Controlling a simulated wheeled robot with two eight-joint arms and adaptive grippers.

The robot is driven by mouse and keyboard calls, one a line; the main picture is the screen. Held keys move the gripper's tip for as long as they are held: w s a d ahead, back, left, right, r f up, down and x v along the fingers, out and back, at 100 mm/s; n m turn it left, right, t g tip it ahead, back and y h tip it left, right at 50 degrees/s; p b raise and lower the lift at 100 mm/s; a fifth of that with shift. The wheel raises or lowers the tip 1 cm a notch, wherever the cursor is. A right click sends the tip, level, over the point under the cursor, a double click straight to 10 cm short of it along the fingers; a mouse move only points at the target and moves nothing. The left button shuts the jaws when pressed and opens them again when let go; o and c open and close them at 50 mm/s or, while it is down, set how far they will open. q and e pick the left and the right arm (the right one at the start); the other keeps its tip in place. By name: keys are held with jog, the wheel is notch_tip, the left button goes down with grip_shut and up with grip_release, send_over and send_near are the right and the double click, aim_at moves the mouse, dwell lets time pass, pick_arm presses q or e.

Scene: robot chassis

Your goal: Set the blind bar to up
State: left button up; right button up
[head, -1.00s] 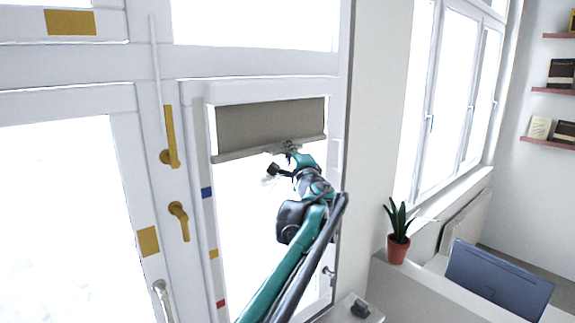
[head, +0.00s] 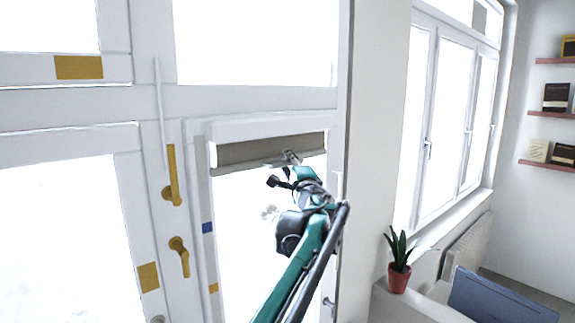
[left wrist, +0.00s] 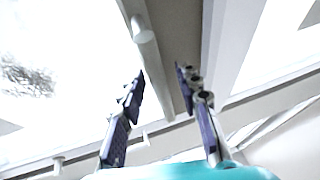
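The grey-brown blind (head: 270,148) hangs short at the top of the window on the right of the white frame. The blind bar (head: 232,168) is its slim lower edge. My left gripper (head: 290,158) is at the bar, right of its middle. In the left wrist view the bar (left wrist: 157,68) runs between the two fingertips of my left gripper (left wrist: 161,76), one finger on each side. My right gripper is not in view.
Yellow handles (head: 180,256) sit on the frame left of the blind. A wall edge (head: 372,150) stands right of my arm. The glass below the blind is clear apart from my arm.

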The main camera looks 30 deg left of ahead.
pick_arm(q)
jog(key=v, duration=1.2)
jog(key=shift+s, duration=0.1)
